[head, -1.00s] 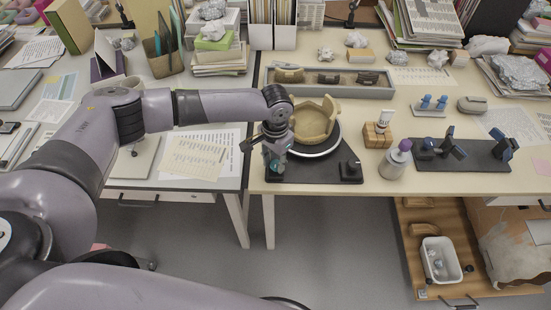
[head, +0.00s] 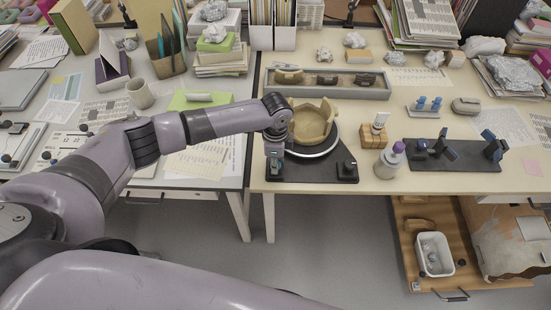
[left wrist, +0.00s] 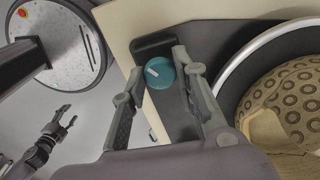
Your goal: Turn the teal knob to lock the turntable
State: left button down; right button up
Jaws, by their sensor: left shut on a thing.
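The teal knob (left wrist: 160,73) has a pale mark on its top and sits at a corner of the dark turntable base (head: 315,171). In the left wrist view my left gripper (left wrist: 158,69) points down with one finger on each side of the knob, shut on it. In the head view my left gripper (head: 274,164) is at the base's front left corner and hides the knob. The turntable (head: 325,152) has a light rim and carries a tan, patterned, broken bowl (head: 314,122). My right gripper (left wrist: 66,117) shows small in the left wrist view, empty, fingers apart.
A black knob (head: 348,168) stands at the base's right end. To the right are a wooden block (head: 372,137), a purple-capped bottle (head: 390,160) and a dark stand (head: 455,156). A grey tray of sherds (head: 328,84) lies behind. The table's front edge is close to the base.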

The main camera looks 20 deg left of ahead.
pick_arm(q)
jog(key=m, duration=0.6)
jog(key=shift+m, duration=0.4)
dwell(0.4)
jog(key=c, duration=1.2)
grip_release()
jog(key=shift+c, duration=0.2)
notch_tip(320, 180, up, 12)
